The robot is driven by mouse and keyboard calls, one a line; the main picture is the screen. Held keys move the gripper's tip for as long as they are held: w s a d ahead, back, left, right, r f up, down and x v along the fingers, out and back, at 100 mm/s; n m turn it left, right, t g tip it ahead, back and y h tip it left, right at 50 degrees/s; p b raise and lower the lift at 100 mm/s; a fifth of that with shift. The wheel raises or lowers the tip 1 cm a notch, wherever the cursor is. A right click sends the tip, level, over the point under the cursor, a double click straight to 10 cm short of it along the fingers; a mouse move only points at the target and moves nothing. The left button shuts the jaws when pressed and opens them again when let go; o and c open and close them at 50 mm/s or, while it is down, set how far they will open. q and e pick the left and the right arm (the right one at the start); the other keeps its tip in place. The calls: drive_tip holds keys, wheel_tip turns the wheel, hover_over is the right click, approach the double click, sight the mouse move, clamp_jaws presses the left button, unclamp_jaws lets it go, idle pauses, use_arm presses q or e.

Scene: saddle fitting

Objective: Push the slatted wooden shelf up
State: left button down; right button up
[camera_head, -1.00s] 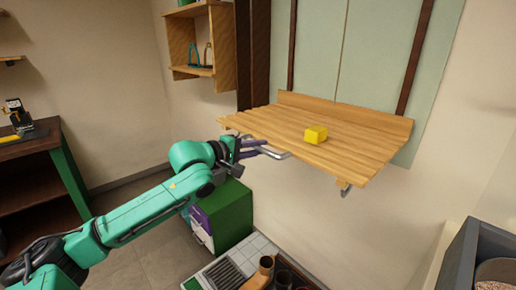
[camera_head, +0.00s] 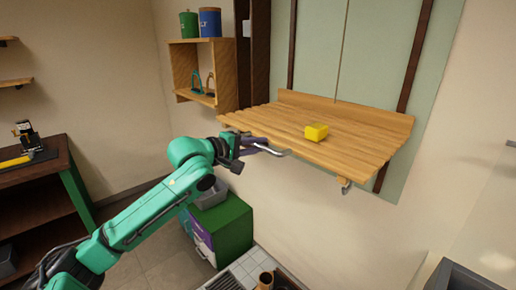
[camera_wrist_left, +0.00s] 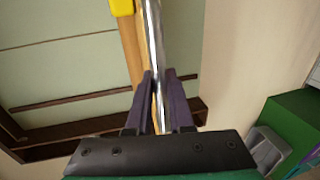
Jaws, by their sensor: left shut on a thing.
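The slatted wooden shelf (camera_head: 335,144) stands out from the wall on dark vertical rails. It looks about level, with a raised back board. A bent metal bar (camera_head: 285,154) runs at its front left edge. My left gripper (camera_head: 262,147) is shut on this bar. In the left wrist view, the purple fingers of the gripper (camera_wrist_left: 158,85) lie on either side of the bar (camera_wrist_left: 155,35), beside the shelf's wooden edge (camera_wrist_left: 130,45). A yellow block (camera_head: 316,131) rests on the slats; part of it shows in the left wrist view (camera_wrist_left: 122,6). My right gripper is out of view.
A wooden wall box (camera_head: 203,75) with stirrup-like items hangs left of the shelf; a green pot (camera_head: 188,24) and a blue pot (camera_head: 210,22) stand on it. A green cabinet (camera_head: 226,225) stands below. The wall above the shelf looks clear.

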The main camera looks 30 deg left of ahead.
use_arm(q)
wheel_tip(320, 180, up, 26)
drive_tip(key=p, duration=0.7)
drive_tip(key=shift+r+p, duration=0.25)
drive_tip(key=shift+p, duration=0.05)
drive_tip(key=shift+a+r, duration=0.1)
drive_tip(key=c, duration=0.8)
unclamp_jaws()
drive_tip(key=shift+c, duration=0.2)
drive_tip(key=shift+f, duration=0.2)
